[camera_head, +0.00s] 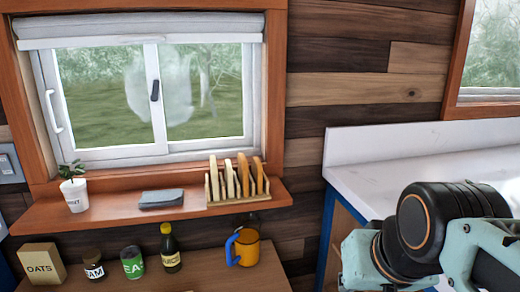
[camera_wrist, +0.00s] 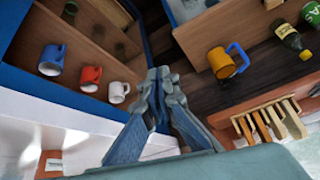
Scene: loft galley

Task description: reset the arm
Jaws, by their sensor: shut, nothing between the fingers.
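My gripper (camera_wrist: 160,76) shows in the wrist view with its two fingers together, shut and empty. It points into open space between a shelf unit on the left and the brown surface with the yellow mug on the right. It touches nothing that I can see. In the head view my arm (camera_head: 430,240) is folded at the lower right, in front of the white counter. My fingertips cannot be made out there.
A yellow mug (camera_head: 245,248), a dark bottle (camera_head: 170,250), jars and an oats box (camera_head: 42,263) stand below the window ledge. The ledge holds a rack (camera_head: 238,185), cloth (camera_head: 161,198) and plant (camera_head: 74,190). Several mugs, including a red one (camera_wrist: 91,78), sit in the shelf unit.

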